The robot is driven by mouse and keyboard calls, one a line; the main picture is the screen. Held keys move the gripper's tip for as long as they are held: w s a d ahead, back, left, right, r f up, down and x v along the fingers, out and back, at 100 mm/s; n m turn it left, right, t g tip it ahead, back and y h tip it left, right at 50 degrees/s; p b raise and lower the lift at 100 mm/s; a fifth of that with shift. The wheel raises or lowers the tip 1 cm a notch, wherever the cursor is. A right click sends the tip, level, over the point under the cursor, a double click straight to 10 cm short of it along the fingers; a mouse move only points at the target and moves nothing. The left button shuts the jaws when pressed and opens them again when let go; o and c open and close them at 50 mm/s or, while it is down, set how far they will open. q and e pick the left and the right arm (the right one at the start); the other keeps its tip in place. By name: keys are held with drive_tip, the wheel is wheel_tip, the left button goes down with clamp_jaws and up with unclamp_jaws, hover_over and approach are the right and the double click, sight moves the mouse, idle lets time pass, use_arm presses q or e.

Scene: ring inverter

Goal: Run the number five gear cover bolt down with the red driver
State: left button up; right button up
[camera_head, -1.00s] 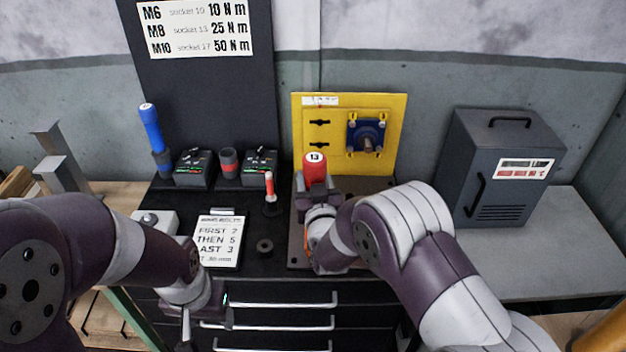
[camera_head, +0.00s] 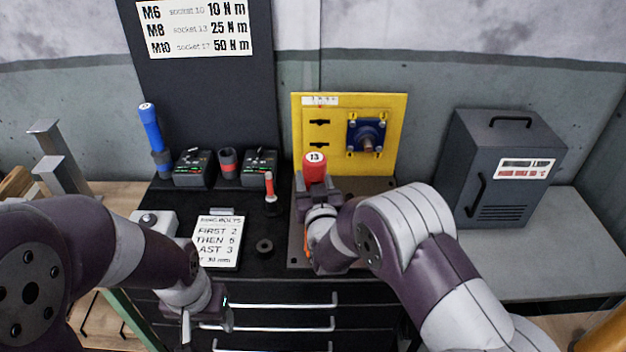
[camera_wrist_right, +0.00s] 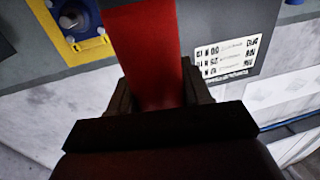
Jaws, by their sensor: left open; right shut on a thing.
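The red driver (camera_head: 315,168), marked 13 on its end, stands in front of the yellow plate. My right gripper (camera_head: 319,196) is shut on it; its red body (camera_wrist_right: 146,60) also fills the middle of the right wrist view between the fingers. The driver's lower end and any bolt under it are hidden by my right gripper and arm. The yellow plate (camera_head: 340,105) carries a blue flanged part (camera_head: 358,135) with several bolts and a shaft. Bolt numbers are not legible. My left gripper (camera_head: 206,318) is open and empty, low in front of the drawers.
A blue driver (camera_head: 152,128) stands at the left beside two dark charger-like boxes (camera_head: 192,168). A small red-handled tool (camera_head: 270,188), a black ring (camera_head: 264,246) and a white instruction card (camera_head: 218,241) are on the bench. A grey cabinet (camera_head: 500,165) stands at the right.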

drive_tip(key=shift+f+b, duration=0.75)
drive_tip(key=shift+f, duration=0.15)
idle(0.9)
drive_tip(key=shift+f+b, duration=0.1)
drive_tip(key=shift+b, duration=0.2)
idle(0.3)
idle(0.8)
drive_tip(key=shift+r+p, duration=1.55)
drive_tip(key=shift+r, duration=1.15)
